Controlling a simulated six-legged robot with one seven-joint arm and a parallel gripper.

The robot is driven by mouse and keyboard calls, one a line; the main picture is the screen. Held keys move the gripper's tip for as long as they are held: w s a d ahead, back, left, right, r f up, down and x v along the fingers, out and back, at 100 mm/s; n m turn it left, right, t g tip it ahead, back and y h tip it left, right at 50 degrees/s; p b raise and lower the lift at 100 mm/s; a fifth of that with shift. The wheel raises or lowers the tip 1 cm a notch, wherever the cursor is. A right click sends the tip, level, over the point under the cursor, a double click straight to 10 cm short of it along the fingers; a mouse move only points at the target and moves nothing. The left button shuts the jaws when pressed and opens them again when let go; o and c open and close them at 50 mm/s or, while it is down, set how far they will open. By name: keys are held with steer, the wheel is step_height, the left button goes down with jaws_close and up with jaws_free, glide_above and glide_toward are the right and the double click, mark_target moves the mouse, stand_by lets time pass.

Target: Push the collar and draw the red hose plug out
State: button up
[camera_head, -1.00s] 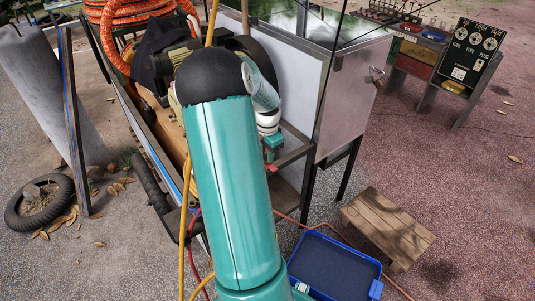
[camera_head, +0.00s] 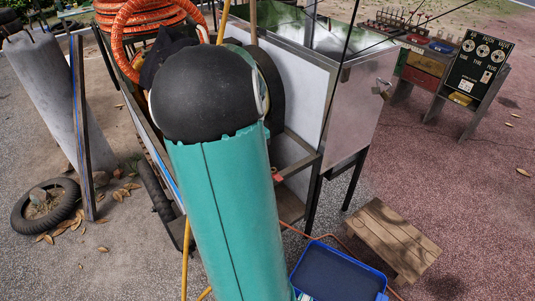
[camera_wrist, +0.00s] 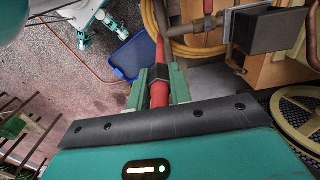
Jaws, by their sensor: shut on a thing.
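In the wrist view my gripper (camera_wrist: 159,76) has its two green fingers closed on either side of the red hose plug (camera_wrist: 159,95). A dark band crosses the red part between the fingertips, and a thinner red length runs on beyond it. I cannot tell whether the plug still sits in a socket, nor how the collar stands. In the head view my own arm hides the gripper and plug. A small red piece (camera_head: 278,178) shows at the cart's side there; I cannot tell what it is.
The compressor cart (camera_head: 290,90) stands behind my arm. An open blue case (camera_head: 335,275) lies on the ground beside a wooden stool (camera_head: 392,238). In the wrist view a yellow hose (camera_wrist: 182,50), a pipe fitting (camera_wrist: 205,28) and a grey box (camera_wrist: 268,30) are close by.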

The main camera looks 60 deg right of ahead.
steer(key=w+a+r, duration=0.1)
steer(key=a+r, duration=0.4)
steer(key=r, duration=0.2)
steer(key=shift+w+r, duration=0.25)
steer(key=shift+w, duration=0.15)
stand_by(0.4)
